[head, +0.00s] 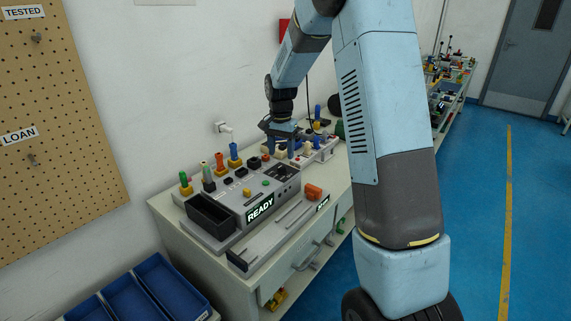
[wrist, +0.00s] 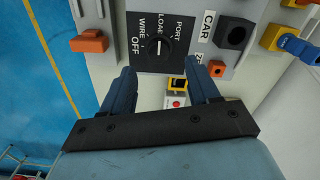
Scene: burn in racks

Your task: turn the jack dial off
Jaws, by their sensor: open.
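The dial (wrist: 158,46) is a round black knob with a white line, on a black plate (wrist: 138,64) marked OFF, WIRE, LOAD and PORT in the wrist view. The line runs roughly up and down the picture, its upper end toward LOAD; OFF is to the left of the knob. My gripper (wrist: 162,70) is open, its two blue fingers apart below and to either side of the knob, with nothing between them. I cannot tell whether they touch the plate. In the head view my gripper (head: 284,137) is over the far part of the bench and the dial cannot be made out.
An orange block (wrist: 89,41) is left of the plate; a black socket (wrist: 235,34) and an orange socket (wrist: 217,69) are right. A red button (wrist: 176,103) shows between the fingers. In the head view, a READY display (head: 260,208) and a black bin (head: 210,215) are nearer me.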

